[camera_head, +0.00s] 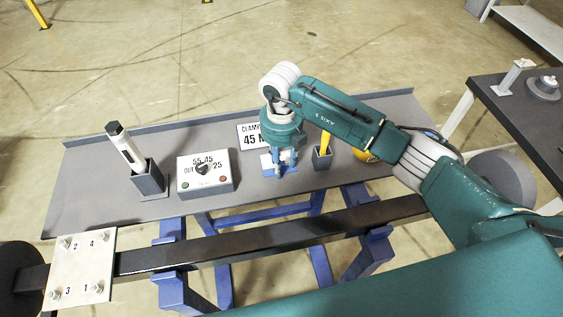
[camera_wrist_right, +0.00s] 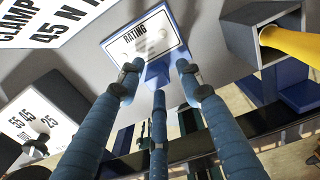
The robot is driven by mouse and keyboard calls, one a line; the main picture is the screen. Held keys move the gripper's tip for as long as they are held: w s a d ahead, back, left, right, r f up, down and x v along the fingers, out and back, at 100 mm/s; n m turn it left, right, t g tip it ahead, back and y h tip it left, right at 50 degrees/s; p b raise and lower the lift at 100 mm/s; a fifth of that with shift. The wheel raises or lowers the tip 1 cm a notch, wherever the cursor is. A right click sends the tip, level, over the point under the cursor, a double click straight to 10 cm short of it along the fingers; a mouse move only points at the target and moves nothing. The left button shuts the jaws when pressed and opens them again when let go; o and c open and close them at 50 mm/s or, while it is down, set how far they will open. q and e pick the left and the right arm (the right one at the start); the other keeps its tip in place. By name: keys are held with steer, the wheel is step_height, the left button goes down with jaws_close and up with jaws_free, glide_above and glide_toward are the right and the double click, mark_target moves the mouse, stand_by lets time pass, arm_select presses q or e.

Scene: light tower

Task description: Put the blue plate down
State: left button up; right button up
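The blue plate (camera_wrist_right: 159,73) shows in the right wrist view as a blue piece beside a white, black-edged label reading RATING (camera_wrist_right: 143,38). In the head view the white and blue patch (camera_head: 267,162) is on the grey bench, partly hidden by my right gripper. My right gripper (camera_head: 283,165) points down at the bench. In the wrist view its three blue fingers (camera_wrist_right: 158,82) are spread around the blue piece, with gaps between the fingertips and it, so it looks open. My left gripper is not in view.
A control box (camera_head: 207,170) with a dial and a holder with a white-and-black tool (camera_head: 127,147) stand to the left. A CLAMP sign (camera_head: 250,136) stands behind. A holder with a yellow tool (camera_head: 322,158) is close on the right. A black beam (camera_head: 270,240) runs in front.

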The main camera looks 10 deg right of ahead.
mark_target(282, 163)
step_height(282, 163, up, 11)
steer(key=b, duration=0.3)
steer(key=shift+r, duration=0.2)
